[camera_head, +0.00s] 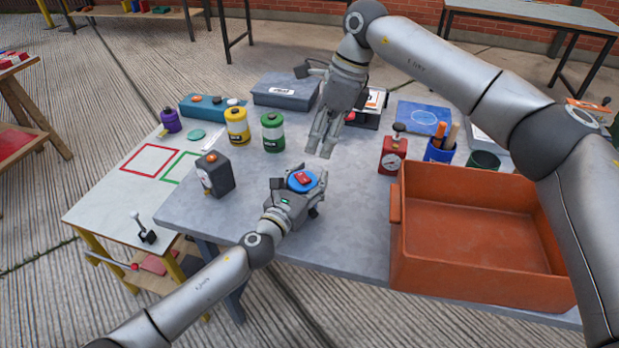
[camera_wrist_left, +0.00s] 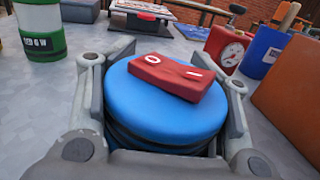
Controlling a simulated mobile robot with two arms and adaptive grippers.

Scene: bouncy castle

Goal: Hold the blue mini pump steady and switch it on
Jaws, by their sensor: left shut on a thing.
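The blue mini pump (camera_head: 293,187) is a round blue body with a red rocker switch (camera_head: 304,178) on top.
An orange bin (camera_head: 478,262) stands right of the pump. A dark grey box (camera_head: 216,174) stands to the left. Yellow (camera_head: 237,127) and green (camera_head: 272,132) canisters stand behind it. A red gauge device (camera_head: 393,156) stands behind the bin's left corner. The grey table (camera_head: 340,225) is clear around the pump.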

